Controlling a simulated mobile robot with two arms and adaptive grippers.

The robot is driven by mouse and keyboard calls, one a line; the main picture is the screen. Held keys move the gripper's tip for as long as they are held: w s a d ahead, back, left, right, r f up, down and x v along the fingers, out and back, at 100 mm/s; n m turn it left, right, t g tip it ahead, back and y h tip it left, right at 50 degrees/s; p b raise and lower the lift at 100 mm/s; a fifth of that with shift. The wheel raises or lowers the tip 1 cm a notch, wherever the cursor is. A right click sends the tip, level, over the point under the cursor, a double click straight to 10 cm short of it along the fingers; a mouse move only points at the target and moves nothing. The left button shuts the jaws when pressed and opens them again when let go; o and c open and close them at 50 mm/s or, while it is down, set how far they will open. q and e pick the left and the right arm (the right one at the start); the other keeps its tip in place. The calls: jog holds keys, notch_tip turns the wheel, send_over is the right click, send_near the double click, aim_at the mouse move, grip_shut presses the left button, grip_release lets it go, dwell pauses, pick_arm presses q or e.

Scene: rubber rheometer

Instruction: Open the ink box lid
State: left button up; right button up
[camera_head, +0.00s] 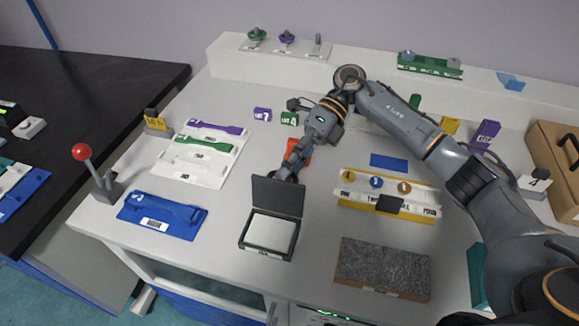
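The ink box (266,251) is a dark shallow box near the front middle of the white table, with a light grey pad (270,232) inside. Its black lid (278,196) stands up at the back edge, so the pad is exposed. My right gripper (287,173) is just behind the top edge of the lid, pointing down toward it. Its fingertips are small and partly hidden by the lid, so I cannot tell whether they touch or grip it. My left gripper is not in view.
A blue tray (150,221) and a red-knobbed lever (95,170) are at left. A yellow-edged holder (352,207) with round pieces and a grey textured block (383,264) are at right. A white rack (180,172) holds purple and green pieces. Some table left of the box is clear.

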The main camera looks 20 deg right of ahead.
jog(key=shift+w+r, duration=0.1)
jog(key=shift+w, duration=0.1)
jog(key=shift+w+d+r, duration=0.1)
jog(key=shift+d+r, duration=0.05)
jog(key=shift+d, duration=0.1)
jog(key=v, duration=1.1)
jog(key=shift+d, duration=0.2)
